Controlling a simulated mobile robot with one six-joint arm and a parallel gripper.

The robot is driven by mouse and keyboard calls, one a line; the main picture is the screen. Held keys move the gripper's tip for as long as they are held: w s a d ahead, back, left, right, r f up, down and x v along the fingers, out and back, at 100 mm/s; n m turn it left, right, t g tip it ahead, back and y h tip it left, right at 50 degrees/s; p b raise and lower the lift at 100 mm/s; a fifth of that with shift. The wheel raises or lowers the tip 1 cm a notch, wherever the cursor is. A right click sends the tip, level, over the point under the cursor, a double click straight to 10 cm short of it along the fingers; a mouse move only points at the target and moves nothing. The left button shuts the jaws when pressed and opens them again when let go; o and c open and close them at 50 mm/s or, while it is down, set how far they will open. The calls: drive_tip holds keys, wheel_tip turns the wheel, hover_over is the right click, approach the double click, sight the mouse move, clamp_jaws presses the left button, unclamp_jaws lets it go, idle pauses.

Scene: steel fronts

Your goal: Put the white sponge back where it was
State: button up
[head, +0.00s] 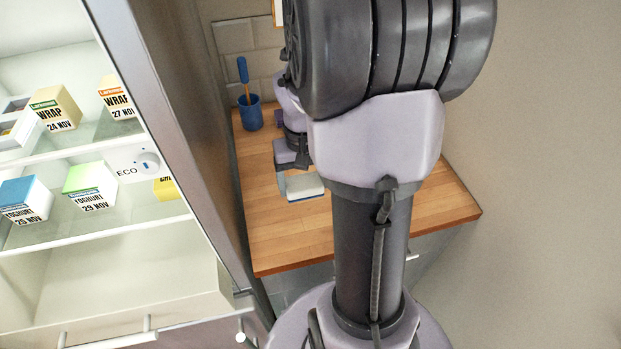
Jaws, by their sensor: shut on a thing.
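The white sponge (305,194) is in the head view, over the wooden counter, at the end of my arm. It looks like a flat pale block with a blue-grey edge, and my arm hides part of its right side. My gripper (283,183) points down and is shut on the sponge. I cannot tell whether the sponge touches the counter or hangs just above it.
A blue cup (250,118) with a blue and orange brush stands at the counter's back left. The wooden counter (285,240) is clear in front. An open fridge (110,220) with yoghurt and wrap boxes is at left. A tiled wall (235,38) is behind.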

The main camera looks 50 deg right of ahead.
sight(304, 214)
wheel_tip(304, 214, down, 10)
drive_tip(key=b, duration=0.4)
drive_tip(key=shift+r, duration=0.1)
drive_tip(key=shift+f+b, duration=0.25)
drive_tip(key=shift+b, duration=0.15)
drive_tip(key=o, duration=1.2)
drive_tip(key=shift+r, duration=0.1)
wheel_tip(304, 214, up, 12)
drive_tip(key=p, duration=0.5)
drive_tip(key=shift+r, duration=0.2)
